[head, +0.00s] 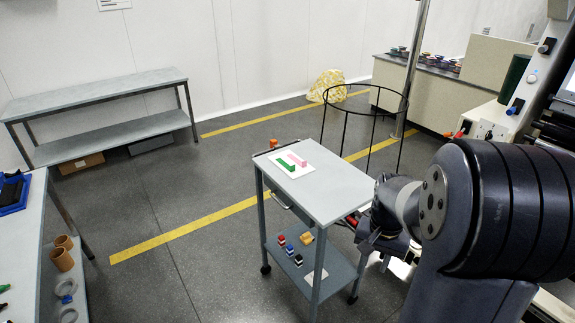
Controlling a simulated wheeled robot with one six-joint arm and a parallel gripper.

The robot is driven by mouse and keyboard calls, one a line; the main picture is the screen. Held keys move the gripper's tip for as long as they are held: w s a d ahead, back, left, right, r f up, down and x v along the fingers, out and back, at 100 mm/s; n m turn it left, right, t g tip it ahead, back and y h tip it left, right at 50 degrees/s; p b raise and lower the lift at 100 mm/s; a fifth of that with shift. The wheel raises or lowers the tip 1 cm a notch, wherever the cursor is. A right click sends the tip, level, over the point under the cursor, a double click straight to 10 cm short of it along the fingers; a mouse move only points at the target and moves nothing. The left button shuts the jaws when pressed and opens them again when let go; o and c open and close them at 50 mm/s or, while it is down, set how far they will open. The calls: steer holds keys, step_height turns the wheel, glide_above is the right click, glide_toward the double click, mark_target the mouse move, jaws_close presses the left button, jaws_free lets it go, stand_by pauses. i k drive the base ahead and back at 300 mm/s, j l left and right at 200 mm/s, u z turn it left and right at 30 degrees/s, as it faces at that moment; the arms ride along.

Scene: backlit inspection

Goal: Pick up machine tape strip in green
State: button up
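A green strip (287,165), which looks like the machine tape strip, lies on a white sheet or plate (296,175) on the top of a grey trolley (340,186). A pink strip (297,159) lies close beside it on the same white piece. My gripper (366,236) is at the trolley's right side, low and apart from the strips. It is dark and small in the picture, and partly merged with the arm, so I cannot tell whether its fingers are open or shut.
Small coloured items (290,248) sit on the trolley's lower shelf. A black wire hoop stand (366,110) is behind the trolley. A grey bench (100,95) stands at the back left, a table (32,235) at the left edge. The floor left of the trolley is clear.

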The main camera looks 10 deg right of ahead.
mark_target(291, 169)
steer(key=i+j+z, duration=0.15)
steer(key=i+j, duration=0.15)
steer(key=i+j+z, duration=0.15)
steer(key=i+j, duration=0.15)
steer(key=i+j+z, duration=0.2)
steer(key=i+j, duration=0.2)
steer(key=i+j+z, duration=0.15)
steer(key=i+j, duration=0.2)
steer(key=i+j+z, duration=0.15)
steer(key=i+j, duration=0.15)
steer(key=j, duration=0.2)
steer(key=i+j+z, duration=0.15)
steer(key=j, duration=0.3)
steer(key=i, duration=0.1)
